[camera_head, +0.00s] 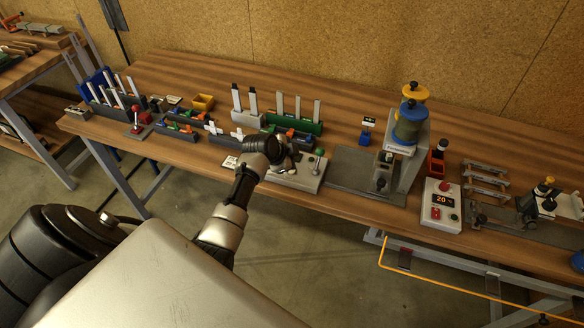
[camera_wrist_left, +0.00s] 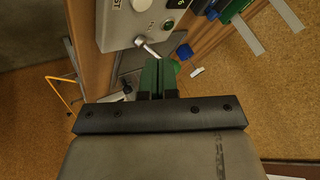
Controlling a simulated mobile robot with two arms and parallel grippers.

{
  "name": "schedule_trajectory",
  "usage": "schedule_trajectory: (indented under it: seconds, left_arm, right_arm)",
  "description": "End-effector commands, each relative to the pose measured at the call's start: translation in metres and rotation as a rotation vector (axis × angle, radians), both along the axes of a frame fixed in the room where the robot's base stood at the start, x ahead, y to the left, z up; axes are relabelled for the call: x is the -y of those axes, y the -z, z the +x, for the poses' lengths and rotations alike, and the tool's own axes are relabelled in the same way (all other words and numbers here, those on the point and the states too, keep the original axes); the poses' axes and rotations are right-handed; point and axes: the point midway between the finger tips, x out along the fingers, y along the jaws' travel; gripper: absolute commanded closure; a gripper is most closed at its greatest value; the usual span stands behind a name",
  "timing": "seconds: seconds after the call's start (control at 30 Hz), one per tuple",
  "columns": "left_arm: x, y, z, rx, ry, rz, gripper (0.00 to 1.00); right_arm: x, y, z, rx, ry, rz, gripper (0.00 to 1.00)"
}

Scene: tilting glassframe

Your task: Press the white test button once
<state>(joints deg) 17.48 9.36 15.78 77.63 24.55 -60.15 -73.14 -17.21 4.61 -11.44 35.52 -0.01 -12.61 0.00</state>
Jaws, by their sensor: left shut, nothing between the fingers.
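The control box (camera_head: 307,181) is a pale grey box near the front edge of the wooden bench, partly hidden by my left arm in the head view. In the left wrist view its face (camera_wrist_left: 118,28) is at the top, cut off by the frame edge. A white round button (camera_wrist_left: 142,5) shows there, with a green round one (camera_wrist_left: 169,25) beside it. My left gripper (camera_wrist_left: 157,64) is shut and empty, its fingers pointing toward the box's edge and apart from the white button in the picture. My right gripper is not in view.
A metal lever (camera_wrist_left: 148,46) sticks out from the box close to my fingertips; its knob (camera_head: 320,152) shows in the head view. A grey press with a blue and yellow top (camera_head: 409,125) stands to the right. Racks with white strips (camera_head: 290,125) stand behind.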

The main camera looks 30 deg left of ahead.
Motion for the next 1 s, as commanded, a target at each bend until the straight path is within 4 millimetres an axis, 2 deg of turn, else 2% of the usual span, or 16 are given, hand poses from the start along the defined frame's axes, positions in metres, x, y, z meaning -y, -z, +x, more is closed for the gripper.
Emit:
schedule_trajectory:
  seconds: [0.03, 0.1, 0.3, 0.73, 1.0]
  left_arm:
    - [-0.004, -0.015, 0.008, 0.025, 0.016, 0.007, 1.0]
    - [-0.008, -0.027, 0.015, 0.048, 0.036, 0.016, 1.0]
    - [-0.012, -0.04, 0.023, 0.076, 0.061, 0.029, 1.0]
    - [-0.012, -0.036, 0.023, 0.076, 0.061, 0.029, 1.0]
    - [-0.011, -0.01, 0.023, 0.076, 0.06, 0.026, 1.0]
  right_arm:
    - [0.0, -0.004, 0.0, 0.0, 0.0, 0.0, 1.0]
    - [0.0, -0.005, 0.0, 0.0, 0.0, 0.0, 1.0]
    - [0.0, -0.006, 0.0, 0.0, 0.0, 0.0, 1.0]
    - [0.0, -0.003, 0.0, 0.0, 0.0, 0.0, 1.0]
    - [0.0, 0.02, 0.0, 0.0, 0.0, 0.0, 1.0]
